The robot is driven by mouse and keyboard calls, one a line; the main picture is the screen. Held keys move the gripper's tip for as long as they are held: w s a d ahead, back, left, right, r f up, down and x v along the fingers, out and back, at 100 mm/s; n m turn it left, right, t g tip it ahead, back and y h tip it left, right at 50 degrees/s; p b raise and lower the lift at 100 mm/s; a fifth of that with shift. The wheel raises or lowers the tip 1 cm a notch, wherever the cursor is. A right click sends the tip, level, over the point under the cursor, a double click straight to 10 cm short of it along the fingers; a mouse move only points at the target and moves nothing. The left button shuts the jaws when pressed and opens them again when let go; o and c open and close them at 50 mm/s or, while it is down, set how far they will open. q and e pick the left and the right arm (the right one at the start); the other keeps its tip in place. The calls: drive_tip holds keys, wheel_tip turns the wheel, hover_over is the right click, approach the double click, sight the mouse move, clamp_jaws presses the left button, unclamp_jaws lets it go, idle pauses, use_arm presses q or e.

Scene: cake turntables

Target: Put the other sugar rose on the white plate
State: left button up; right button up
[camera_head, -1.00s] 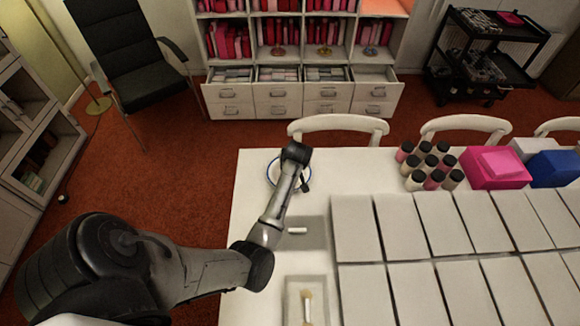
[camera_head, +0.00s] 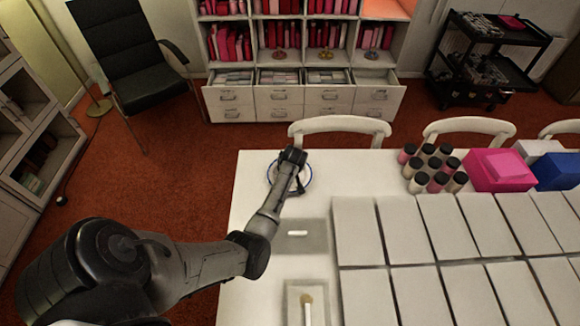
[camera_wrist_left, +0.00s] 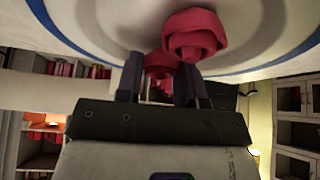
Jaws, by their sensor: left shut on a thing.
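The white plate (camera_head: 307,181) with a blue rim stands at the table's far left corner, partly hidden by my left arm. In the left wrist view its white surface and blue band (camera_wrist_left: 262,66) fill the top. My left gripper (camera_head: 299,188) is over the plate. In the left wrist view my left gripper (camera_wrist_left: 159,78) is shut on a red sugar rose (camera_wrist_left: 158,64) between its fingers. Another red sugar rose (camera_wrist_left: 195,36) is at the plate, close beside the held one. I cannot tell whether the held rose touches the plate. My right gripper is out of view.
Several bottles (camera_head: 433,168) and a pink box (camera_head: 497,170) stand at the table's back right. Pale panels (camera_head: 410,230) cover the right part. A tray with a brush (camera_head: 307,302) lies at the front left. A white chair (camera_head: 340,128) stands behind the table.

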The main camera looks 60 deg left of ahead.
use_arm(q)
drive_tip(key=shift+f, duration=0.1)
drive_tip(key=o, duration=0.9)
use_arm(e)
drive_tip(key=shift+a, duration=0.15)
